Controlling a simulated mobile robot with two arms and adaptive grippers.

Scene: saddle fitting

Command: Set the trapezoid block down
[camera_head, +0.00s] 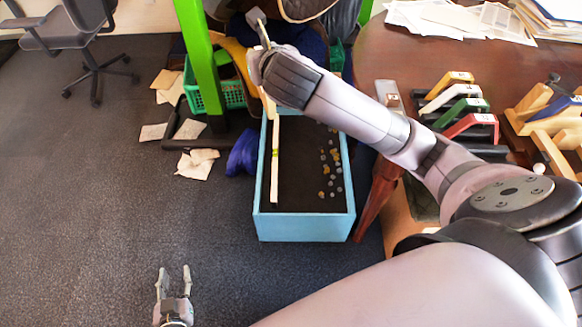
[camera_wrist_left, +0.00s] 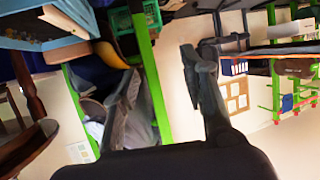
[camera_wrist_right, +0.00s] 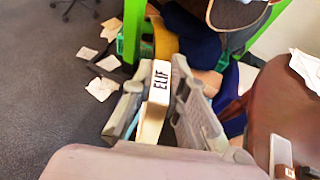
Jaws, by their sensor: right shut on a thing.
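My right gripper (camera_wrist_right: 160,95) is shut on a pale cream block (camera_wrist_right: 159,80) with dark lettering on its face, seen between the two fingers in the right wrist view. In the head view my right gripper (camera_head: 262,40) is beyond the far end of the blue box, and its hand largely hides the block. Whether the block touches anything below cannot be told. My left gripper (camera_head: 173,280) is open and empty at the lower left, above the grey carpet; its parted fingers also show in the left wrist view (camera_wrist_left: 165,85).
A blue box (camera_head: 305,228) with a dark bed, a long pale strip and small pebbles stands below my right arm. A green post (camera_head: 200,55) and green basket (camera_head: 233,95) stand at upper left.

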